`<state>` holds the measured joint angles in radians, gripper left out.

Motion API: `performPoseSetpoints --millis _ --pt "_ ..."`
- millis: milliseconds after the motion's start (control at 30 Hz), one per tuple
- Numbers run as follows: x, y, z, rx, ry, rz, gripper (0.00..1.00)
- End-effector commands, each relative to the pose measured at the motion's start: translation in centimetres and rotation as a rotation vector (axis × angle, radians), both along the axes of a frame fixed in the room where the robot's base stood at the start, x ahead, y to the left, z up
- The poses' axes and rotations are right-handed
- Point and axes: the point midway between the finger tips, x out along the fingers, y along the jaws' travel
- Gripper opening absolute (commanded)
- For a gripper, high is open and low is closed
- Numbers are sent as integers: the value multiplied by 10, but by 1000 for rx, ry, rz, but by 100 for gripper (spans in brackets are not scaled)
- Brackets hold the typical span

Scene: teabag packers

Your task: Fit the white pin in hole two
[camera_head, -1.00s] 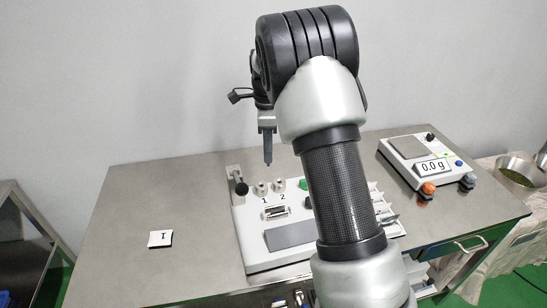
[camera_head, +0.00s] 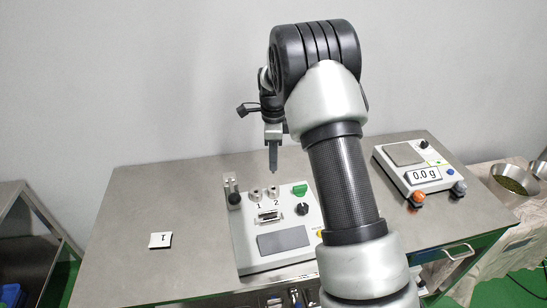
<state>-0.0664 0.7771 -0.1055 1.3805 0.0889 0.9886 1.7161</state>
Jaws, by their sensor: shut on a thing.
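My gripper (camera_head: 273,160) points down above the white panel box (camera_head: 243,242), over the socket for hole two (camera_head: 273,192). A small gap shows between the fingertips and that socket. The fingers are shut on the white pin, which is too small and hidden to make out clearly. The socket for hole one (camera_head: 256,195) is just to the left. The numbers 1 and 2 are printed in front of the sockets.
A black lever (camera_head: 233,194) stands left of the sockets. A green switch (camera_head: 299,190) and a black knob (camera_head: 302,208) are to the right. A scale (camera_head: 413,168) stands farther right. A small card (camera_head: 160,240) lies on the otherwise clear left of the table.

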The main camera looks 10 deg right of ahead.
Motion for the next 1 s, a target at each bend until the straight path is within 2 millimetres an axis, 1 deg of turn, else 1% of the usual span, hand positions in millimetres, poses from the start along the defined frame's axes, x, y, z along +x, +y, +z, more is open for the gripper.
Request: performPoseSetpoints --millis 33,400,533,700,1000 --pt "0 0 -6 0 1 0 0" --pt "0 0 -40 0 1 -1 0" --pt "0 0 -49 0 1 -1 0" --pt "0 0 -54 0 0 -1 0" --pt "0 0 -54 0 0 -1 0"
